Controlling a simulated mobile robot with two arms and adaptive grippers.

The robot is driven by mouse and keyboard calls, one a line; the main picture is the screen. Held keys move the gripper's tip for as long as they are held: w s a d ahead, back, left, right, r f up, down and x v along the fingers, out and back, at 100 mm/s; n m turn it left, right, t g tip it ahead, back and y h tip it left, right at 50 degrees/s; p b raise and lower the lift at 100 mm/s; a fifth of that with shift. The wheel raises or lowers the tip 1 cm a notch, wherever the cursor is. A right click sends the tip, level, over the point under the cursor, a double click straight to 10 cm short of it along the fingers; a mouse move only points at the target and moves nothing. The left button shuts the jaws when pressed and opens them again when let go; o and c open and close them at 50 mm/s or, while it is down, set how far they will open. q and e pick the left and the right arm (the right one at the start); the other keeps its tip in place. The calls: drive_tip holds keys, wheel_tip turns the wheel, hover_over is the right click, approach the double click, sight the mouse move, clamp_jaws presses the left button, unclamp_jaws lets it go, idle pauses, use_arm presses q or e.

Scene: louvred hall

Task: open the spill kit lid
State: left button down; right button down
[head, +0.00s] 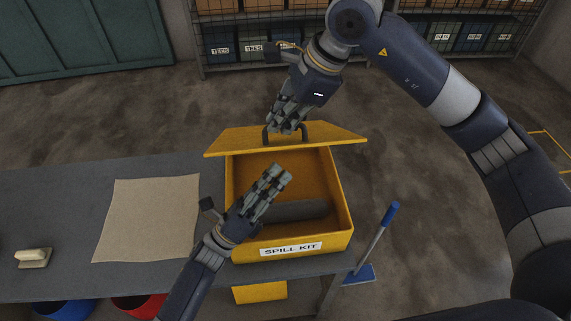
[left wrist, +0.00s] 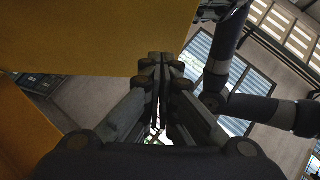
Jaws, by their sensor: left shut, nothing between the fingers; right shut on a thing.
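The yellow spill kit box (head: 343,205) stands on the grey table with its "SPILL KIT" label facing me. Its yellow lid (head: 335,135) is raised at the back, so the inside is in view. My right gripper (head: 287,128) is shut on the dark lid handle (head: 306,131). My left gripper (head: 277,176) is shut and empty above the box opening, and hides part of the inside. In the left wrist view, my left gripper's fingers (left wrist: 160,62) are together, with the yellow lid (left wrist: 80,35) at upper left. A grey shape lies in the box, partly hidden.
A beige cloth (head: 150,215) lies on the table (head: 60,180) left of the box. A pale block (head: 33,257) is at far left. A blue-handled tool (head: 375,240) stands right of the box. Shelves with bins (head: 355,40) stand behind.

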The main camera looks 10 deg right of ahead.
drive_tip(key=shift+w+d+f, duration=0.2)
drive_tip(key=shift+f, duration=0.05)
use_arm(q)
drive_tip(key=x, duration=0.3)
drive_tip(key=shift+w+d+r, duration=0.1)
drive_tip(key=shift+d, duration=0.05)
drive_tip(key=shift+w+r, duration=0.35)
drive_tip(key=shift+r, duration=0.2)
drive_tip(key=shift+w+r, duration=0.35)
drive_tip(key=shift+r, duration=0.2)
use_arm(e)
drive_tip(key=shift+f, duration=0.15)
drive_tip(key=c, duration=2)
unclamp_jaws()
drive_tip(key=o, duration=0.3)
drive_tip(key=shift+w+a+f, duration=0.1)
drive_tip(key=shift+w, duration=0.3)
use_arm(q)
drive_tip(key=shift+w+f, duration=0.3)
drive_tip(key=shift+w, duration=0.2)
